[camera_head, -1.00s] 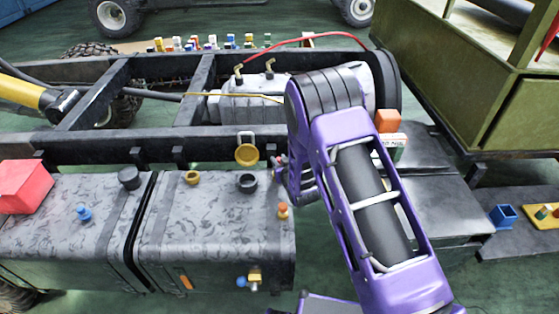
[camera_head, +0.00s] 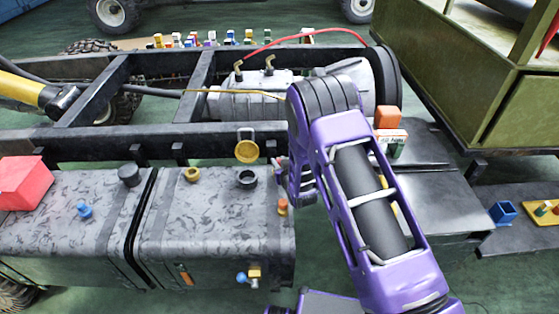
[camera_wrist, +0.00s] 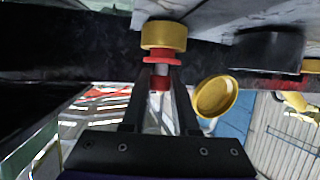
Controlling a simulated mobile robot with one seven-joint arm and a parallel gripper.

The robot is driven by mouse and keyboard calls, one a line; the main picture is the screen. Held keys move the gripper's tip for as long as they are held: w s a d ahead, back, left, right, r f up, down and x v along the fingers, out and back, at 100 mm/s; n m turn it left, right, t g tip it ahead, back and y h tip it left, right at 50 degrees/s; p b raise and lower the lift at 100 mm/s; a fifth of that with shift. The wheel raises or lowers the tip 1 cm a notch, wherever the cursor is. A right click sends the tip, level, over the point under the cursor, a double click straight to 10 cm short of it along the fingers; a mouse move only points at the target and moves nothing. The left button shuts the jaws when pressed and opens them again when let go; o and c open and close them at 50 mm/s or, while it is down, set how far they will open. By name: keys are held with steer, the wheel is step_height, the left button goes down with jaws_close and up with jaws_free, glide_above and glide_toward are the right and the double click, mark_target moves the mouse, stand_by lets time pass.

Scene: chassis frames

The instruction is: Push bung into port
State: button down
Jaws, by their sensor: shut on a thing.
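In the wrist view my gripper (camera_wrist: 160,72) is shut on a red flanged piece (camera_wrist: 163,58), which I take to be the bung. A thick yellow-gold collar (camera_wrist: 163,35) lies directly beyond its flange, in line with it. I cannot tell whether this collar is the port or part of the bung, nor how deep any contact is. In the head view my purple arm reaches down beside the right end of the grey mottled tank (camera_head: 215,225). My fingertips and the held piece are mostly hidden there.
A black filler neck (camera_head: 247,177) with a raised yellow cap (camera_head: 247,150) stands left of my arm. A gold ring (camera_head: 191,174), a blue knob (camera_head: 84,210) and an orange-topped fitting (camera_head: 283,207) are on the tanks. The dark chassis rail (camera_head: 100,145) runs behind.

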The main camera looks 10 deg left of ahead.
steer(key=shift+f, duration=0.25)
steer(key=shift+f, duration=0.15)
steer(key=c, duration=0.6)
jaws_free()
steer(key=p+v, duration=0.1)
steer(key=v, duration=1.6)
steer(key=shift+s+p, duration=0.2)
steer(key=shift+p, duration=0.15)
